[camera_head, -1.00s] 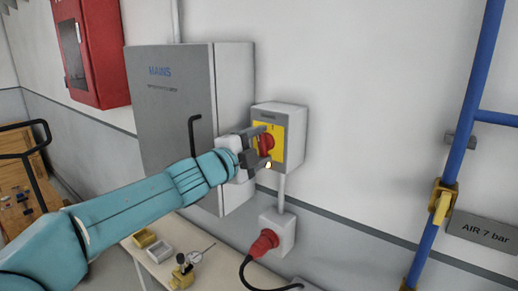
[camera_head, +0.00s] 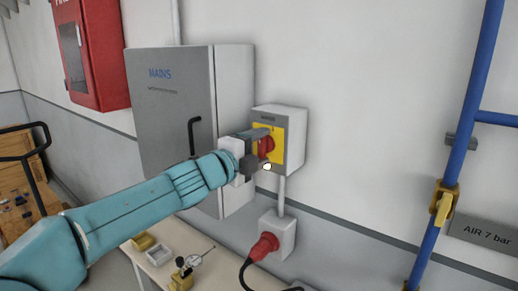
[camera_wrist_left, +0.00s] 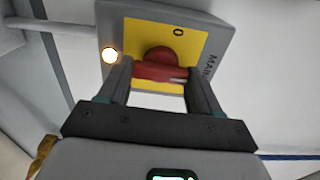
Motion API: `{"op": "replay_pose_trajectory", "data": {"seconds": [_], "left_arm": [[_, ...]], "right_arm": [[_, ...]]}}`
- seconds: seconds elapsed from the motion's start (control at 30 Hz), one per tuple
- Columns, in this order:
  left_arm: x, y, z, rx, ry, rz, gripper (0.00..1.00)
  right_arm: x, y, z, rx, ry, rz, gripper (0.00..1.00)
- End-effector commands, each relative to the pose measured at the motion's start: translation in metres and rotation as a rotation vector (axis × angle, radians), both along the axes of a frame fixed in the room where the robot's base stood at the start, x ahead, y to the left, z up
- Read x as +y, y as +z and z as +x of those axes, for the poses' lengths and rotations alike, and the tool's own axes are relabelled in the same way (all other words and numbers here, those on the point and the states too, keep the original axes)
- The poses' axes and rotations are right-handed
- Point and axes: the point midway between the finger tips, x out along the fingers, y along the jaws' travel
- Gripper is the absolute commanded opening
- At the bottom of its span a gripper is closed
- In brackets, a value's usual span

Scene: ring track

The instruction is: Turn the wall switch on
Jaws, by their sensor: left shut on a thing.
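The wall switch is a red rotary handle (camera_head: 267,146) on a yellow plate (camera_head: 279,148), on the front of a light grey box (camera_head: 295,140) on the wall. My left gripper (camera_head: 259,148) reaches it from the left and is shut on the red handle. In the left wrist view, the two dark fingers (camera_wrist_left: 160,78) stand on either side of the handle (camera_wrist_left: 160,62); a "0" shows on the plate. A small round lamp (camera_wrist_left: 110,55) beside the handle glows bright; it also shows in the head view (camera_head: 267,167). My right gripper is not in view.
A grey MAINS cabinet (camera_head: 170,115) with a black handle stands close to the left of the switch. Below are a red plug (camera_head: 263,246) in a socket box and a table (camera_head: 207,258) with small items. Blue pipes (camera_head: 462,140) run at the right.

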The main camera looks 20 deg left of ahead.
Motion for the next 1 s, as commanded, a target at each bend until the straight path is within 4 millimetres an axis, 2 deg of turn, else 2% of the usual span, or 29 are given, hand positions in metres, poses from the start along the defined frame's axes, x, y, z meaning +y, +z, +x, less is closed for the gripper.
{"op": "replay_pose_trajectory", "data": {"seconds": [0.03, 0.1, 0.47, 0.57, 0.73, 1.0], "left_arm": [[-0.002, -0.004, 0.0, 0.006, -0.003, 0.005, 0.7], [-0.001, -0.004, 0.0, 0.005, -0.003, 0.005, 0.89], [0.002, -0.002, -0.005, 0.002, 0.0, 0.002, 0.89], [0.007, -0.002, -0.018, 0.001, 0.001, 0.001, 0.89], [0.021, -0.002, -0.059, 0.0, 0.002, 0.0, 0.89], [0.044, 0.0, -0.123, 0.0, 0.001, 0.002, 0.89]], "right_arm": [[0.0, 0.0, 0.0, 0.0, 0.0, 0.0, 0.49], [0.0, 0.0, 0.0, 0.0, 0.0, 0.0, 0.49], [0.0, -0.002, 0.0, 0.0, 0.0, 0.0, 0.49], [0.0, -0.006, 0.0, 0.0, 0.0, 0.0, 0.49], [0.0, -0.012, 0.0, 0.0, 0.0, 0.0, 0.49], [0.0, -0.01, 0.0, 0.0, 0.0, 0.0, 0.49]]}}
